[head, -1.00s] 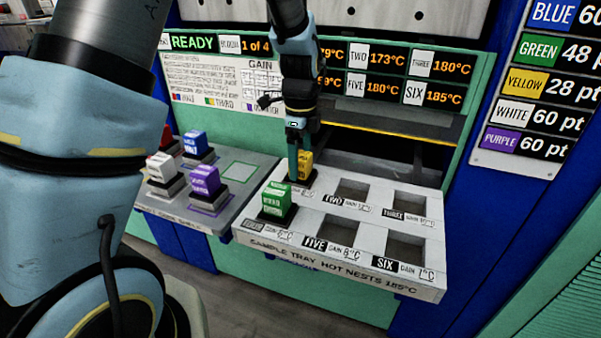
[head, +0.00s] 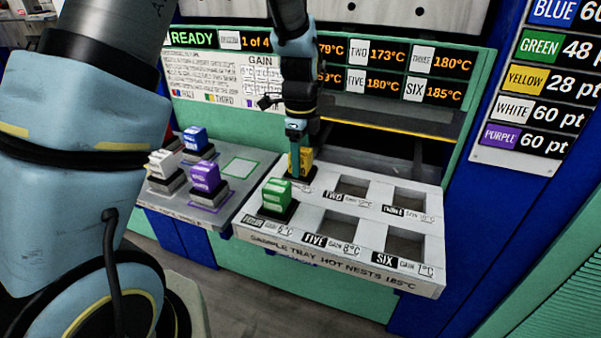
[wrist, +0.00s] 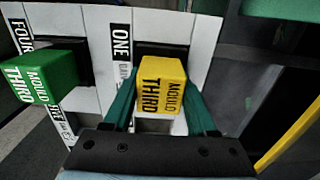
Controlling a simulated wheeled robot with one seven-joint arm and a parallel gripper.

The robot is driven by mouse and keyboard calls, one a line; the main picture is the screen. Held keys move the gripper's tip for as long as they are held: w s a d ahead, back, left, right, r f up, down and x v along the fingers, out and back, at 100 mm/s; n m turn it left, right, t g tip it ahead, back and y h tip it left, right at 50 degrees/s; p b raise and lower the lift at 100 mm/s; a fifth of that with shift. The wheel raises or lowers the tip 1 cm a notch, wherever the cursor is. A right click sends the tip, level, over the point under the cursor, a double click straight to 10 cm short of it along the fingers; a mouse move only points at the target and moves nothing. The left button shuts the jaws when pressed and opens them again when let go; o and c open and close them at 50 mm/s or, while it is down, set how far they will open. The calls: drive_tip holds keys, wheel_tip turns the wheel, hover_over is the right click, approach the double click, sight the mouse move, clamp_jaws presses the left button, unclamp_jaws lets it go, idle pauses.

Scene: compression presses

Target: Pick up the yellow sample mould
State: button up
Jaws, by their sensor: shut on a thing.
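The yellow sample mould (head: 306,160) sits at nest ONE, in the back left corner of the sample tray (head: 345,215). In the wrist view the yellow mould (wrist: 163,88) reads "MOULD THIRD" and lies between my two green fingers. My gripper (head: 295,160) points down and is shut on the mould. In the head view the fingers cover part of its left side. Whether its base is clear of the nest cannot be told.
A green mould (head: 277,197) stands in nest FOUR, close in front of the yellow one. Nests TWO, THREE, FIVE and SIX are empty. The left shelf (head: 215,215) holds blue, white and purple (head: 205,178) moulds and a bare green-outlined spot. The press opening lies behind the tray.

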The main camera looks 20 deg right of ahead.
clamp_jaws()
drive_tip(key=shift+r, duration=0.15)
